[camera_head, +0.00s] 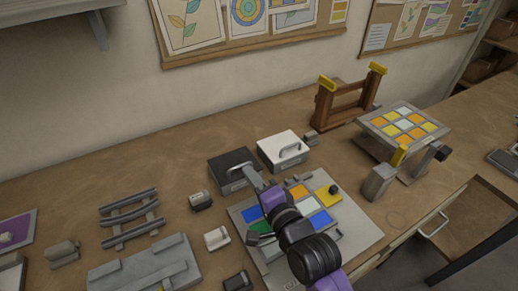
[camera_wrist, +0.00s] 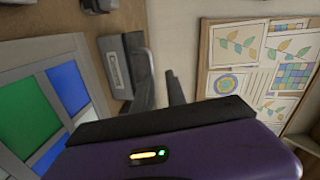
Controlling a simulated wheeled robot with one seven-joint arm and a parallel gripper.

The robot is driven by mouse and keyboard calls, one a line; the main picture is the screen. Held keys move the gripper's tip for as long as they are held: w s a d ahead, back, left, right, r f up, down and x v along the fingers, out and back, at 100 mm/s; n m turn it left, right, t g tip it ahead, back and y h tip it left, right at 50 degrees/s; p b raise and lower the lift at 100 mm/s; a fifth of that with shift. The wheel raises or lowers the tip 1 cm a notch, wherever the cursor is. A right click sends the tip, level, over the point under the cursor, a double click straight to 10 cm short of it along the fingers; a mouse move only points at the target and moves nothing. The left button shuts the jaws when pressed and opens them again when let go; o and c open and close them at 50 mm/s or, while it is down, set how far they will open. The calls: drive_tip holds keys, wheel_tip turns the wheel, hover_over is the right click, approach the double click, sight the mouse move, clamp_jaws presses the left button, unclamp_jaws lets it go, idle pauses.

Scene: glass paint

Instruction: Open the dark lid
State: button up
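The dark-lidded box (camera_head: 228,163) stands on the workbench left of the white-lidded box (camera_head: 283,151). Its lid lies shut, with a pale handle on it. My gripper (camera_head: 254,178) reaches in from the front right and its fingertips are at the dark lid's handle side. In the wrist view the dark box (camera_wrist: 117,68) is seen sideways, left of my gripper (camera_wrist: 160,88). Whether a finger touches the handle cannot be told.
A panel of coloured glass squares (camera_head: 349,239) lies under my arm. A wooden frame with yellow clamps (camera_head: 347,103) and a tilted tile stand (camera_head: 404,125) are at the right. A small dark block (camera_head: 200,201) and a rack (camera_head: 130,218) are at the left.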

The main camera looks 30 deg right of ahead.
sight(240, 167)
drive_tip(key=shift+d+f+m+g, duration=0.1)
drive_tip(key=shift+f+m+g, duration=0.2)
drive_tip(key=shift+f+m, duration=0.4)
drive_tip(key=shift+m, duration=0.1)
drive_tip(key=w, duration=0.2)
drive_tip(key=w+f+p, duration=0.1)
drive_tip(key=w, duration=0.4)
drive_tip(key=shift+w+f, duration=0.25)
clamp_jaws()
idle(0.7)
